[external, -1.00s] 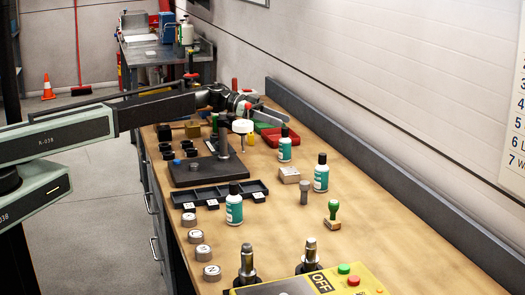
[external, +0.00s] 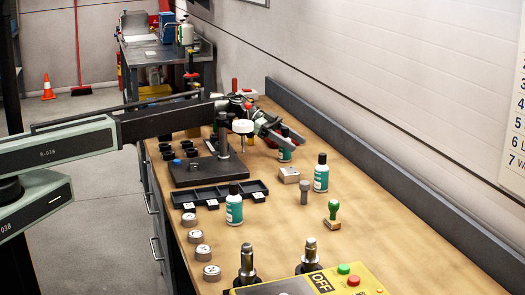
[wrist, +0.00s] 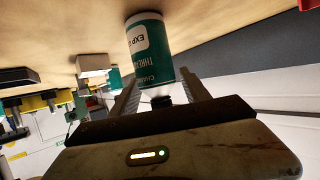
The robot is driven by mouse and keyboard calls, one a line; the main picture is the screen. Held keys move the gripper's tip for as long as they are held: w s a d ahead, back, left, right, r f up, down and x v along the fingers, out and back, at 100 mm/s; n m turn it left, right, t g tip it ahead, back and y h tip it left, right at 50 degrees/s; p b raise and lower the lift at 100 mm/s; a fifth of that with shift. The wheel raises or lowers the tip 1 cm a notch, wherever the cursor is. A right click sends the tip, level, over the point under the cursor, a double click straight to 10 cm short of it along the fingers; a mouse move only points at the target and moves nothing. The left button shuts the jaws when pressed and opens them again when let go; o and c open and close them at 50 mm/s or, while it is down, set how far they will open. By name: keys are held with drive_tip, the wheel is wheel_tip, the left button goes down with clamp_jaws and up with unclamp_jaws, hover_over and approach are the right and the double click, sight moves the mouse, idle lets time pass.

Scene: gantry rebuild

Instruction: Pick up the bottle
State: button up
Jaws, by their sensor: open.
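Several teal-and-white bottles with black caps stand on the bench. The farthest bottle (external: 285,153) is at my gripper (external: 290,138), which reaches in from the left and partly covers its upper part. In the wrist view the picture is upside down. There the bottle (wrist: 148,45) shows its label and its dark cap points toward my gripper (wrist: 160,82). The two fingers are spread, one on each side of the bottle's cap end. I cannot tell whether either finger touches it. Another bottle (external: 321,178) stands to the right, and a nearer bottle (external: 235,208) stands by the black tray.
A dark stand (external: 205,172) with a post and white disc is left of the gripper. A small box (external: 289,175), a grey cylinder (external: 304,191) and a green-handled stamp (external: 333,212) stand nearer. The black tray (external: 210,190) is in front of the stand.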

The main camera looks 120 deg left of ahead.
clamp_jaws()
idle(0.3)
wheel_tip(320, 180, up, 10)
drive_tip(key=p, duration=1)
